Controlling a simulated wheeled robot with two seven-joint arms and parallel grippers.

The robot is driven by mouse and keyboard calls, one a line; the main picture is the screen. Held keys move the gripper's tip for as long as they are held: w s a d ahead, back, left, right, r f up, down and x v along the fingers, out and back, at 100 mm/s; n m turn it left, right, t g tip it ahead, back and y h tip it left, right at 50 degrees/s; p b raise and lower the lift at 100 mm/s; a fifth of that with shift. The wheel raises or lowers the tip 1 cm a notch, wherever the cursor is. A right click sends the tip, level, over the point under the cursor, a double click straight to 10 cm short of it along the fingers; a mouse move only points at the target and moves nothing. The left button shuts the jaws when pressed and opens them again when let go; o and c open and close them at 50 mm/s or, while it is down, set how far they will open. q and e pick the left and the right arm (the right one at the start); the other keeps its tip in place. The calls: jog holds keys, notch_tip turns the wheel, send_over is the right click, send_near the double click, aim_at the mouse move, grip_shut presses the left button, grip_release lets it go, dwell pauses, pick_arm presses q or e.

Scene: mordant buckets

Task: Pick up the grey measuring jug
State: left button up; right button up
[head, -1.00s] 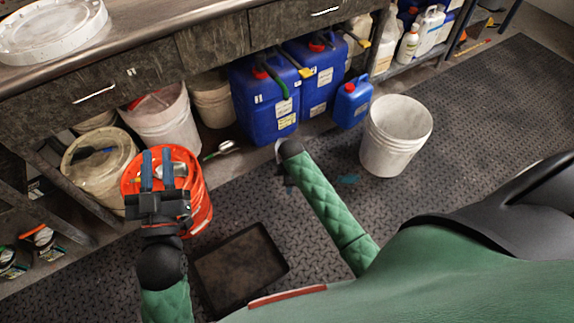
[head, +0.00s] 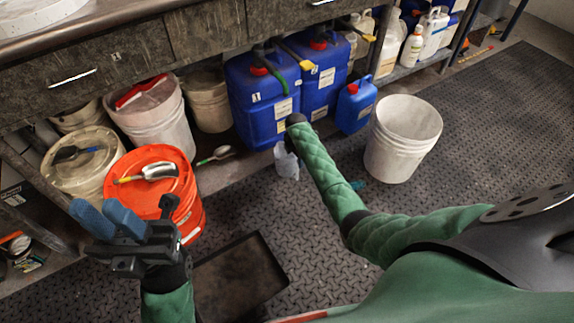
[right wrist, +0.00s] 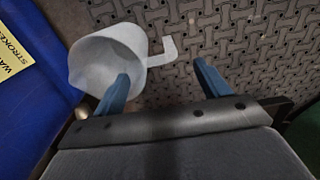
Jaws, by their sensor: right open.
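The grey measuring jug (head: 287,161) stands on the dark floor mat in front of the blue canisters, partly hidden by my right arm in the head view. In the right wrist view the pale jug (right wrist: 100,62) is at the upper left, with its handle (right wrist: 168,50) pointing right. My right gripper (right wrist: 162,84) is open. Its left finger overlaps the jug's wall in the picture, and the handle shows beyond the gap between the fingers. Contact cannot be told. My left gripper (head: 106,211) has its blue fingers apart and empty, in front of the orange bucket.
An orange bucket (head: 187,205) with a scoop (head: 150,173) on its lid stands at left. Blue canisters (head: 262,115) stand beside the jug. A white bucket (head: 402,140) stands right of it. A dark tray (head: 235,285) lies on the mat. The mat at right is clear.

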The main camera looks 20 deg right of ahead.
aim_at(295, 163)
notch_tip(295, 163, down, 6)
jog(key=shift+w+d+r+b, duration=0.1)
jog(key=shift+d+b, duration=0.05)
jog(key=shift+b, duration=1.1)
jog(key=shift+r, duration=0.1)
grip_shut()
